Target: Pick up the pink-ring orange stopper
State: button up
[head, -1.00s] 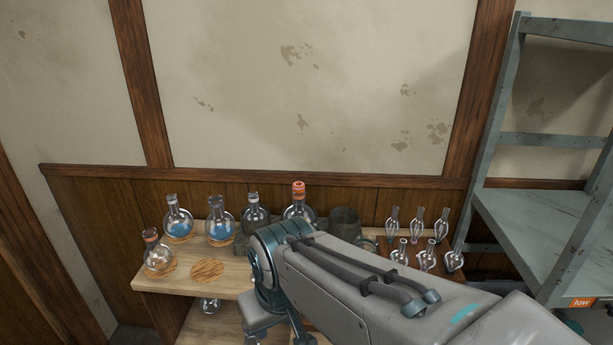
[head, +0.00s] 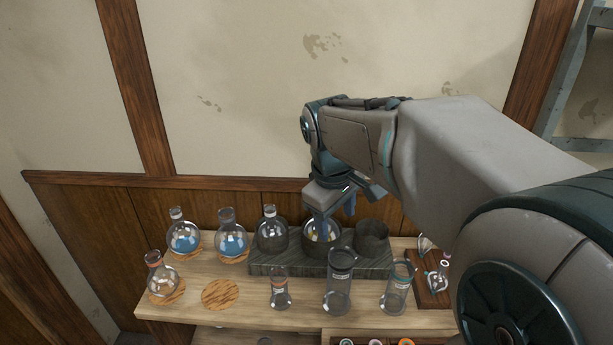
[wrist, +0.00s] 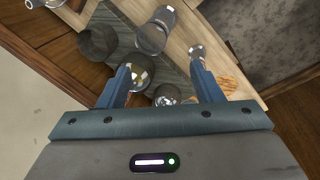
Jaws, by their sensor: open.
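I cannot make out an orange stopper with a pink ring for certain. At the bottom edge of the head view, small round tops show in a dark tray, cut off by the frame. One is pinkish (head: 376,342) and one is orange (head: 407,341). My gripper (head: 335,208) is open and points down over a round flask (head: 321,238) in the dark block at the back of the bench. The gripper and wrist hide that flask's mouth. In the wrist view the fingers (wrist: 163,78) are apart, with glassware below and between them and no stopper seen in them.
Several round flasks, some with blue liquid (head: 184,238), stand on the left of the wooden bench (head: 200,320). Tall glass vessels (head: 339,285) stand in front of the dark block (head: 285,264). A cork ring (head: 220,294) lies empty. The wall is close behind.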

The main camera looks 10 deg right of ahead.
jog(key=w+d+r+n+g+y+p, duration=0.1)
jog(key=w+n, duration=0.4)
jog(key=w, duration=0.6)
jog(key=w+d+r+n+g+y+p, duration=0.15)
jog(key=w+n, duration=0.35)
jog(key=w, duration=0.5)
jog(key=shift+t+h, duration=0.45)
notch_tip(320, 180, down, 7)
jog(key=shift+w+a+f, duration=0.1)
jog(key=shift+a, duration=0.05)
jog(key=shift+a+f+p, duration=0.15)
jog(key=shift+f+p, duration=0.65)
jog(key=shift+f, duration=1.9)
jog(key=c, duration=0.9)
